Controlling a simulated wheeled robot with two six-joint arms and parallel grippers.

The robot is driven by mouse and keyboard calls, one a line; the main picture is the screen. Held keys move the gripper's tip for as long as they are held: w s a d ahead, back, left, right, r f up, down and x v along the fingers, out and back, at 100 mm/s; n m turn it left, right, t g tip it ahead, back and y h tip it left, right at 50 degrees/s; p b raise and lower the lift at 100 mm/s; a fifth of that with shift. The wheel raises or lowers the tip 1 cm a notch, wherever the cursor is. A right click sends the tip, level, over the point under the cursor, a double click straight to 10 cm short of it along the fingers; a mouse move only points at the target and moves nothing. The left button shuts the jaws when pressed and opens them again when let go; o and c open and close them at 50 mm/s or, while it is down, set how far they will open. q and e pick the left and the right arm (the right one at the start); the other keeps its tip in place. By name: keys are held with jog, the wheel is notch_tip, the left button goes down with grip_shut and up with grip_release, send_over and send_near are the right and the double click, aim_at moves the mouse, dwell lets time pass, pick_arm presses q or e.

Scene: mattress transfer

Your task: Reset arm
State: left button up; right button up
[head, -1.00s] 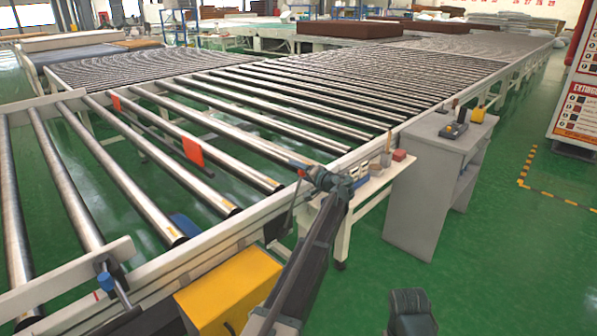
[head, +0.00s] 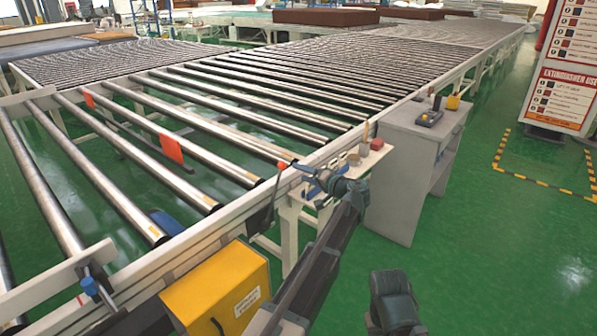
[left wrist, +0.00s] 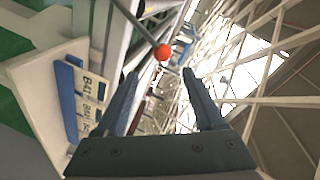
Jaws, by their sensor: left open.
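My left arm reaches up from the bottom middle of the head view. Its gripper (head: 312,176) is beside the conveyor's near side rail, close to a small white ledge (head: 372,160). In the left wrist view the two dark fingers (left wrist: 160,78) are spread apart with nothing held between them. A lever with a red ball knob (left wrist: 162,52) shows just beyond the fingertips in that view; whether it touches them I cannot tell.
A long roller conveyor (head: 190,115) fills the left and middle. A yellow box (head: 222,285) is at its near side. A grey cabinet (head: 400,175) with a dark device (head: 430,118) on top stands right of the gripper. Green floor (head: 500,250) is clear at right.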

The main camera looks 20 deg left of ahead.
pick_arm(q)
jog(key=s+d+m+g+h+p, duration=0.1)
jog(key=s+d+h+p, duration=0.3)
jog(key=s, duration=0.9)
jog(key=s+d+r+m+g+h+p, duration=0.1)
jog(key=s+d+g+h+p, duration=0.3)
jog(key=s+d+p, duration=0.4)
jog(key=s+d+m+g+h+p, duration=0.1)
jog(key=s+d+g+h+p, duration=0.2)
jog(key=s, duration=1.5)
jog(key=d+h+p, duration=0.1)
jog(key=d+p, duration=0.3)
jog(key=shift+s+r+m+h+p, duration=0.15)
jog(key=shift+s+m+h+p, duration=0.15)
jog(key=shift+s+h+p, duration=0.1)
